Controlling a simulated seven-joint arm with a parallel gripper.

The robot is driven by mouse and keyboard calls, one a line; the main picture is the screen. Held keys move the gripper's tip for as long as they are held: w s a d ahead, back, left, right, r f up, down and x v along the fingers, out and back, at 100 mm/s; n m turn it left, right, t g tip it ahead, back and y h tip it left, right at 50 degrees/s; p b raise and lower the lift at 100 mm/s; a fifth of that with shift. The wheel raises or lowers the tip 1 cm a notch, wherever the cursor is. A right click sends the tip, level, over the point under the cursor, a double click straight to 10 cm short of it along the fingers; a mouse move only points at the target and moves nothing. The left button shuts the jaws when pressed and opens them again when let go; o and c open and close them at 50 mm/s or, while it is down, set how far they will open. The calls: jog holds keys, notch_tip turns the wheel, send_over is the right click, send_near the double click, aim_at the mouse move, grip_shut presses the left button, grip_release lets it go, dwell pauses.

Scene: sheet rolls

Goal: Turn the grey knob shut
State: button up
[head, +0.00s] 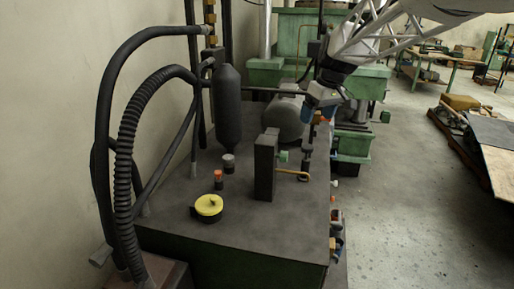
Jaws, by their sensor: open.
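The grey knob (228,159) is a small upright cylinder with a lighter grey top. It stands on the dark top of the machine (245,225), just below the black bottle-shaped tank. I cannot tell how far it is turned. My gripper (318,113) hangs at the end of the arm that comes in from the upper right. It is open, above the machine's right side, well to the right of the grey knob and apart from it. Its fingertips are small and dark, and I see nothing held between them.
An orange-topped knob (218,176) and a yellow cap (208,205) stand close to the grey knob. The black tank (227,108) rises behind it. A dark upright block (266,166) stands between it and my gripper's side. Thick black hoses (124,165) arch at the left.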

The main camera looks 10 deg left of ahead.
jog(key=w+a+f+n+g, duration=0.1)
jog(key=w+a+f+n, duration=0.35)
jog(key=w+a, duration=0.9)
jog(key=n+y, duration=0.2)
jog(key=n, duration=0.2)
send_over(228, 157)
jog(key=d, duration=0.3)
jog(key=f, duration=2.7)
jog(key=shift+w+f, duration=0.25)
jog(key=shift+x, duration=3.9)
